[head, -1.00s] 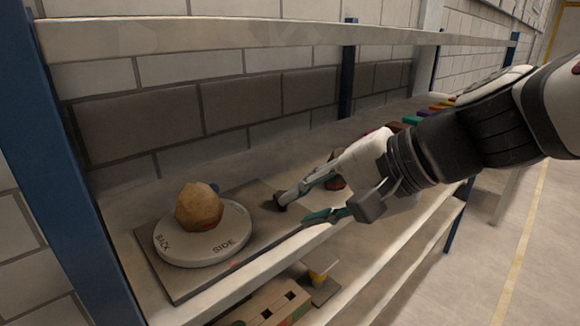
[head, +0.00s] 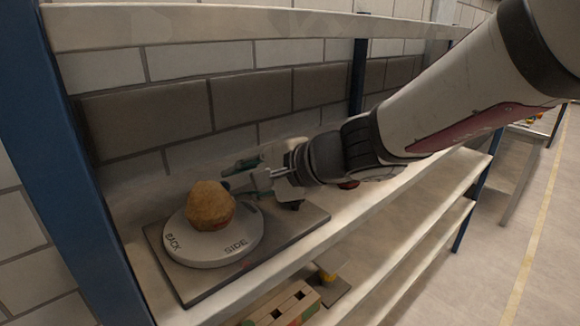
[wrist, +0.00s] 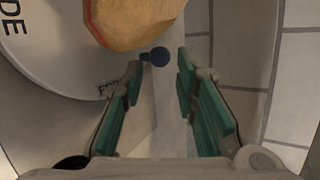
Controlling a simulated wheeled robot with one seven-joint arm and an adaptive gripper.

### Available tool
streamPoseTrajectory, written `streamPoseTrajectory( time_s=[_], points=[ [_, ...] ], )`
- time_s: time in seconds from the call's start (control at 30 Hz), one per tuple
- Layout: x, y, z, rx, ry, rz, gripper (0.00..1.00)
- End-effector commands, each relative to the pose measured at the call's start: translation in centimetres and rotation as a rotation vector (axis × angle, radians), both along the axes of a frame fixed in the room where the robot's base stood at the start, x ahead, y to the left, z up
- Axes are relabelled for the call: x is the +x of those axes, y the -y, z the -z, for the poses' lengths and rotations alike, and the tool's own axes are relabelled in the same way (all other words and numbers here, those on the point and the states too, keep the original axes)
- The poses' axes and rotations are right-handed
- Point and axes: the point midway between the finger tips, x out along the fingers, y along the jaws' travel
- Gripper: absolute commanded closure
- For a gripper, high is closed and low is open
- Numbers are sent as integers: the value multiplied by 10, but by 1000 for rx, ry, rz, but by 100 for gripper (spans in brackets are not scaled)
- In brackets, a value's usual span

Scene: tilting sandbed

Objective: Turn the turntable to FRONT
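The turntable (head: 200,249) is a pale round disc on a flat grey base plate (head: 290,232) on the shelf. In the head view its BACK label is at the front left and SIDE at the front right. A brown faceted rock (head: 210,205) sits on the disc; it also shows in the wrist view (wrist: 130,18). A small dark blue knob (wrist: 159,56) shows in the wrist view beside the rock and the disc edge. My gripper (wrist: 158,77) is open, its green-padded fingers just short of the knob, one on each side. In the head view my gripper (head: 238,178) is behind the disc's right side.
A blue post (head: 75,200) stands left of the turntable, and a brick wall (head: 150,118) is close behind. An upper shelf beam (head: 250,22) runs overhead. A lower shelf holds a wooden block with holes (head: 285,305).

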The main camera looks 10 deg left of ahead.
Motion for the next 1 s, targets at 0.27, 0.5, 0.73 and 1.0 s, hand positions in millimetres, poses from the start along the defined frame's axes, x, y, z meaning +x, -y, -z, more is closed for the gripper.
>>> streamPoseTrajectory(
  time_s=[0.27, 0.5, 0.73, 1.0],
  points=[
    [10, -24, 14, -1, 0, -2, 73],
    [11, -27, 16, -1, 0, -1, 73],
    [11, -27, 16, 0, 1, 0, 100],
    [12, -26, 16, -1, 1, 2, 100]
  ],
)
